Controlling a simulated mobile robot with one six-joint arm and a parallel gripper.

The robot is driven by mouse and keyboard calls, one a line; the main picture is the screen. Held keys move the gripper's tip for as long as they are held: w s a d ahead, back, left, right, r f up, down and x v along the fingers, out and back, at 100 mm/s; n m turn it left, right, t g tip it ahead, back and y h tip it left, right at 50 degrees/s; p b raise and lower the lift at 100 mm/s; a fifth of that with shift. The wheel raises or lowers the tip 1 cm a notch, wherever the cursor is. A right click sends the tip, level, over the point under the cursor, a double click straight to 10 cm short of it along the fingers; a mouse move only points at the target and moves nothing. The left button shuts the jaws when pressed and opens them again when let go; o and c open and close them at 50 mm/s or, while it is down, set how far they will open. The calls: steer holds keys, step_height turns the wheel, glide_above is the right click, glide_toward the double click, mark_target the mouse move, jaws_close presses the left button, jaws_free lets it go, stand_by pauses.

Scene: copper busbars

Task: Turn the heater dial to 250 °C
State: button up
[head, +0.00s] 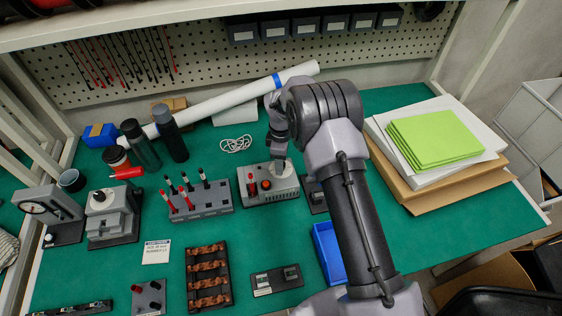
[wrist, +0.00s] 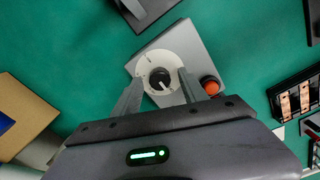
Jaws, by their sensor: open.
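The heater box (head: 255,192) is a grey unit on the green bench, with a red button (head: 266,184) on its top. In the wrist view the heater box (wrist: 190,47) shows its dial (wrist: 160,80), a dark knob with a white pointer on a round pale scale plate. The scale figures are too small to read. In the wrist view my gripper (wrist: 157,85) is open, with one finger on each side of the dial. I cannot tell whether the fingers touch it. In the head view my gripper (head: 284,168) is over the right end of the box, hiding most of the dial.
A rack with red and black-handled tools (head: 205,202) stands left of the heater. A blue tray (head: 327,250) lies to the right and nearer. A tray of copper busbars (head: 208,273) lies in front. Green sheets (head: 432,140) are stacked on the right.

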jaws_close()
steer(key=m+b, duration=0.1)
steer(key=m, duration=0.4)
steer(key=m+b, duration=0.1)
steer(key=m, duration=0.3)
steer(key=shift+m, duration=0.3)
steer(key=m+b, duration=0.1)
steer(key=m, duration=0.2)
steer(key=shift+m, duration=0.3)
steer(key=m, duration=0.3)
steer(key=shift+m+b, duration=0.4)
steer(key=m+b, duration=0.1)
steer(key=m, duration=0.5)
steer(key=shift+m+b, duration=0.3)
steer(key=shift+m, duration=0.1)
